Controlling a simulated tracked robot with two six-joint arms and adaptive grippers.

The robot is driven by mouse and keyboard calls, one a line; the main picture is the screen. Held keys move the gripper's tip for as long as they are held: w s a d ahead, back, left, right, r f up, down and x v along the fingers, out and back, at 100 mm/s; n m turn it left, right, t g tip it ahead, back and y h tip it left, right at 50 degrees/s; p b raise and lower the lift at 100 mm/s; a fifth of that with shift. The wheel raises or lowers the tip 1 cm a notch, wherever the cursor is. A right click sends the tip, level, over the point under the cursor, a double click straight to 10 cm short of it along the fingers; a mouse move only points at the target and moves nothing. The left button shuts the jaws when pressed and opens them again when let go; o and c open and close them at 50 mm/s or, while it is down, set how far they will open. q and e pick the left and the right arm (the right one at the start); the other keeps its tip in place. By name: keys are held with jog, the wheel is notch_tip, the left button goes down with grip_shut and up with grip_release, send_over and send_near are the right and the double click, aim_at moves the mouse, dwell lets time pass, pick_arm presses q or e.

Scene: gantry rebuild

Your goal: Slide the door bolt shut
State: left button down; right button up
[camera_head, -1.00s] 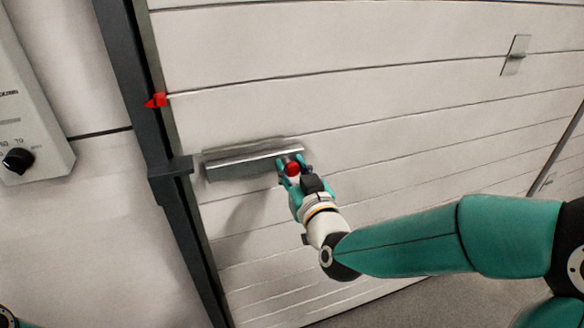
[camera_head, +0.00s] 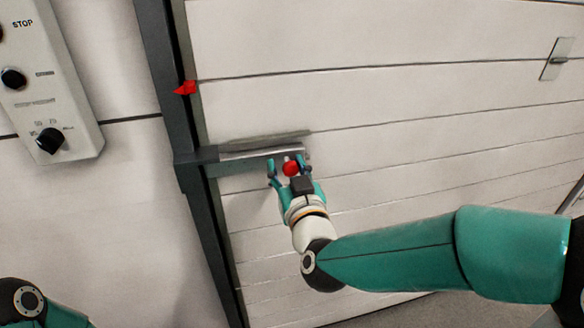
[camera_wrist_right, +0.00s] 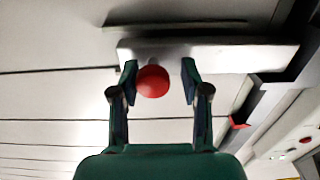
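The metal door bolt (camera_head: 248,150) is a grey bar lying across the white slatted door. Its left end meets the dark keeper (camera_head: 190,170) on the door post; how deep it sits inside is hidden. The bolt also shows in the right wrist view (camera_wrist_right: 215,54), with the keeper at its right. A round red knob (camera_head: 291,169) sticks out near the bolt's right end. My right gripper (camera_head: 288,165) has its fingers apart on either side of the knob. The wrist view shows the knob (camera_wrist_right: 153,81) between them with gaps on both sides. My left gripper is out of view.
A dark upright post (camera_head: 165,60) runs along the door's left edge, with a red pointed marker (camera_head: 186,88) on it. A control box (camera_head: 48,90) with black knobs hangs at the left. A small metal plate (camera_head: 556,60) sits at the upper right. The door around the bolt is clear.

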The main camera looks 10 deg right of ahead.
jog(key=shift+o, duration=0.3)
jog(key=shift+d, duration=0.1)
jog(key=s, duration=0.7)
jog(key=shift+s+d, duration=0.15)
jog(key=shift+s, duration=0.1)
